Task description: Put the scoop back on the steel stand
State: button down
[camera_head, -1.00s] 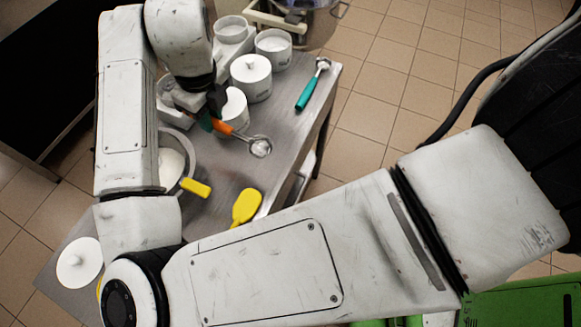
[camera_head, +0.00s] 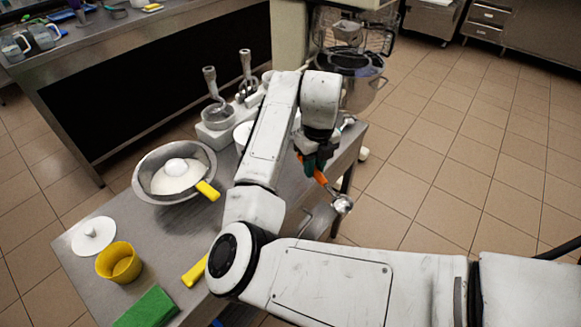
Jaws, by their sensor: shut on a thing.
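My gripper (camera_head: 312,164) is shut on the orange handle of a scoop (camera_head: 320,178). The scoop's round steel head (camera_head: 342,204) points down and to the right, past the right edge of the steel-topped stand (camera_head: 215,262), with floor behind it in the picture. My arm covers much of the middle of the stand. I cannot make out a smaller, separate steel stand.
A steel bowl (camera_head: 147,185) with white contents and a yellow-handled tool (camera_head: 208,190) stands at left. A white lid (camera_head: 93,235), yellow cup (camera_head: 118,263) and green block (camera_head: 148,308) lie nearer. Upright tools (camera_head: 211,90) and a mixer (camera_head: 349,62) stand behind.

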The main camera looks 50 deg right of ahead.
jog(key=w+f, duration=0.1)
jog(key=w, duration=0.2)
jog(key=w+f, duration=0.1)
jog(key=w, duration=0.1)
jog(key=shift+w+a+f, duration=0.1)
jog(key=shift+w+f, duration=0.1)
jog(key=shift+f, duration=0.15)
jog(key=shift+w+f, duration=0.45)
jog(key=shift+w, duration=0.2)
jog(key=shift+w+f, duration=0.4)
jog(key=shift+w, duration=0.2)
jog(key=shift+w+f, duration=0.35)
jog(key=shift+f, duration=0.15)
jog(key=c, duration=1)
grip_release()
jog(key=shift+o, duration=0.2)
